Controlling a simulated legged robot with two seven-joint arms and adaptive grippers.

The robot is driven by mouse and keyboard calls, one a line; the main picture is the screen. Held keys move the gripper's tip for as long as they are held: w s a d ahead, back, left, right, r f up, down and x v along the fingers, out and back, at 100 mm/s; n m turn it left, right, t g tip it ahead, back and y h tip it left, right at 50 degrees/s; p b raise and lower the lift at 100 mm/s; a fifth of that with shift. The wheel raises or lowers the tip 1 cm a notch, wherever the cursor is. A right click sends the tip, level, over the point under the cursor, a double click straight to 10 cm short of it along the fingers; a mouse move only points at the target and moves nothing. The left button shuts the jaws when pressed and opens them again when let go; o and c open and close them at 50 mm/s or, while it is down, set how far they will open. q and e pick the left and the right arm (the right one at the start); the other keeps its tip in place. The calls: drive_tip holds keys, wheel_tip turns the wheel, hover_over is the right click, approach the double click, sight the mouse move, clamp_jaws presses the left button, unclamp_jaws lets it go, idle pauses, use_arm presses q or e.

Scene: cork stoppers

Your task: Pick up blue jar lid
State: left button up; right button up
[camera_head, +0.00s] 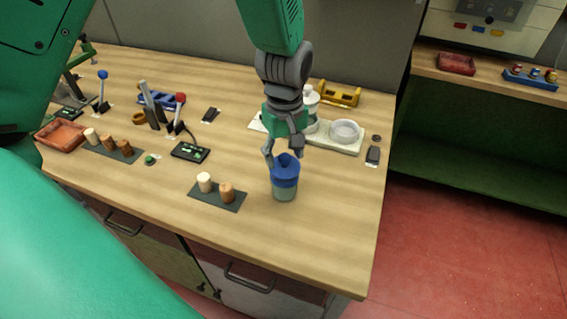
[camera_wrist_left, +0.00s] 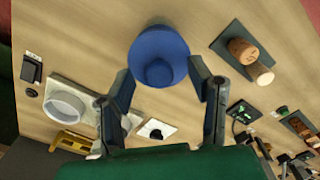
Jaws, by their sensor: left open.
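The blue jar lid (camera_head: 286,172) sits on a greenish translucent jar (camera_head: 284,192) near the front right of the wooden table. It has a raised knob on top. My left gripper (camera_head: 283,150) is directly above the jar, pointing down, with its fingers apart. In the left wrist view the blue lid (camera_wrist_left: 158,56) lies between and just beyond the two open fingertips of the left gripper (camera_wrist_left: 163,82). I cannot tell whether the fingers touch it. My right gripper is not seen.
A dark mat (camera_head: 217,197) with two corks lies left of the jar. Behind the gripper, a white tray (camera_head: 340,145) holds a round white dish (camera_head: 344,131). A yellow holder (camera_head: 340,94) stands at the back. Levers and a red tray (camera_head: 60,135) are at the left.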

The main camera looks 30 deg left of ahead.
use_arm(q)
drive_tip(key=shift+w+d+f, duration=0.1)
drive_tip(key=shift+d+f, duration=0.15)
drive_tip(key=shift+f, duration=0.2)
drive_tip(key=shift+d, duration=0.2)
drive_tip(key=shift+a, duration=0.4)
drive_tip(key=c, duration=1.1)
drive_tip(key=shift+a+f, duration=0.1)
drive_tip(key=shift+a, duration=0.05)
